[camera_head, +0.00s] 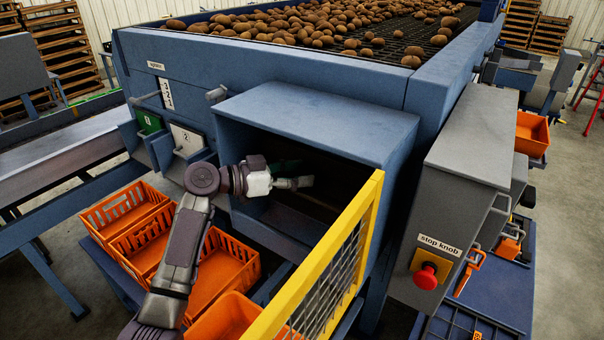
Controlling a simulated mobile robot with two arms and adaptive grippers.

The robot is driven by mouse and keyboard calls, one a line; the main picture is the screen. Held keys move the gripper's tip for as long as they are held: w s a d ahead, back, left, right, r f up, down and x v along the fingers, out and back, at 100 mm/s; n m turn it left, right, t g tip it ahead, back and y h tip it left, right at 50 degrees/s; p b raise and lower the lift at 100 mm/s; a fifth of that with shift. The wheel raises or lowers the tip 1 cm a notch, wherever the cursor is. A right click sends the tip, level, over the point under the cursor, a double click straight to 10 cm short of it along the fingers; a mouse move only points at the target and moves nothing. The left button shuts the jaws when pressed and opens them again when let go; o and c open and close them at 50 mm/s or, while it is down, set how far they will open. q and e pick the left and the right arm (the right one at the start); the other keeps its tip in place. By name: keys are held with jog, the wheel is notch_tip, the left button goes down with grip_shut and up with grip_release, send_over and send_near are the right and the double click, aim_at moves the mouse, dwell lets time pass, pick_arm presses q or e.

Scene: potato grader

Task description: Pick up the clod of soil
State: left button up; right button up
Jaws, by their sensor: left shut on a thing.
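My left gripper (294,183) reaches from the left into the open front of a blue box-shaped housing (322,122). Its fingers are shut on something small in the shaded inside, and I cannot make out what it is. I cannot pick out a clod of soil for certain in this view. A dark green thing (286,164) shows just behind the gripper, partly hidden by it. My right gripper is not in view.
A yellow-framed mesh guard (322,262) stands open at the housing's right. Orange crates (222,272) sit below my left arm. A grey cabinet with a red stop knob (426,277) is at the right. Potatoes (308,24) lie on the grader bed (262,60) above.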

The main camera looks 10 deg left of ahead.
pick_arm(q)
jog(key=shift+r+b, duration=0.35)
jog(key=shift+b, duration=0.05)
jog(key=shift+s+a+r+b, duration=0.1)
jog(key=shift+a+r+b, duration=0.15)
jog(key=shift+r+b, duration=0.35)
jog(key=shift+s+a+r+b, duration=0.1)
jog(key=shift+a+r+b, duration=0.15)
jog(key=shift+r+b, duration=0.35)
jog(key=b+v, duration=0.2)
jog(key=v, duration=0.3)
jog(key=f+b+v, duration=0.1)
jog(key=b+v, duration=0.1)
jog(key=v, duration=0.3)
jog(key=f+b+v, duration=0.1)
jog(key=b+v, duration=0.1)
jog(key=v, duration=0.3)
jog(key=shift+s+a+f, duration=0.15)
jog(key=shift+s+a, duration=0.55)
jog(key=shift+a, duration=0.15)
